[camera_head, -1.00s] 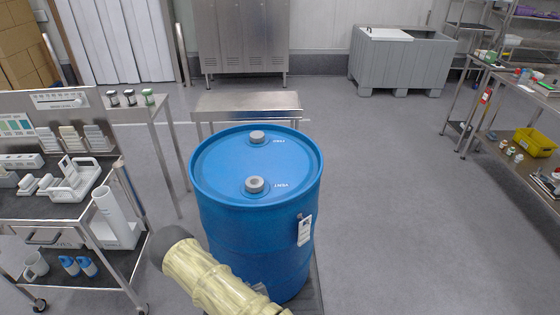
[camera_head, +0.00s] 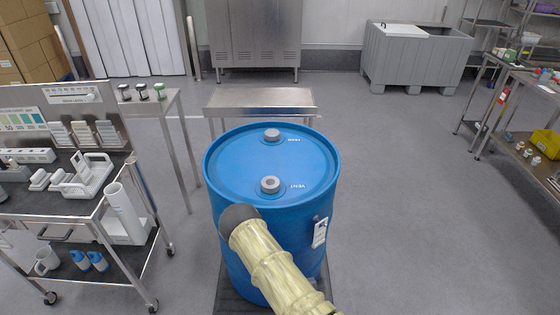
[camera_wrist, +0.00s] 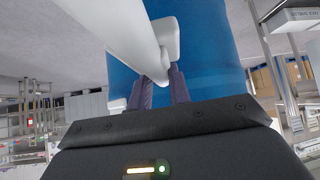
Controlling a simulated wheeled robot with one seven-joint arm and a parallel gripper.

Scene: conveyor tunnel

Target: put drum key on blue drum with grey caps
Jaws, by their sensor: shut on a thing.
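The blue drum (camera_head: 225,166) stands upright in the middle of the head view. Two grey caps are on its lid, one at the back (camera_head: 272,134) and one nearer the front (camera_head: 270,185) beside the word VENT. My sleeved arm crosses the drum's front left, its dark end near the lid's front rim; my gripper is hidden in the head view. In the wrist view my gripper (camera_wrist: 161,88) is shut on a long pale, whitish thing (camera_wrist: 112,24), which looks like the drum key. The drum's blue wall (camera_wrist: 216,55) is behind it. I cannot tell whether they touch.
A steel bench (camera_head: 262,99) stands behind the drum. A cart (camera_head: 75,202) with white trays and bottles is at left. A grey tub (camera_head: 415,62) stands at the back right, and shelving (camera_head: 525,98) at right. The floor right of the drum is clear.

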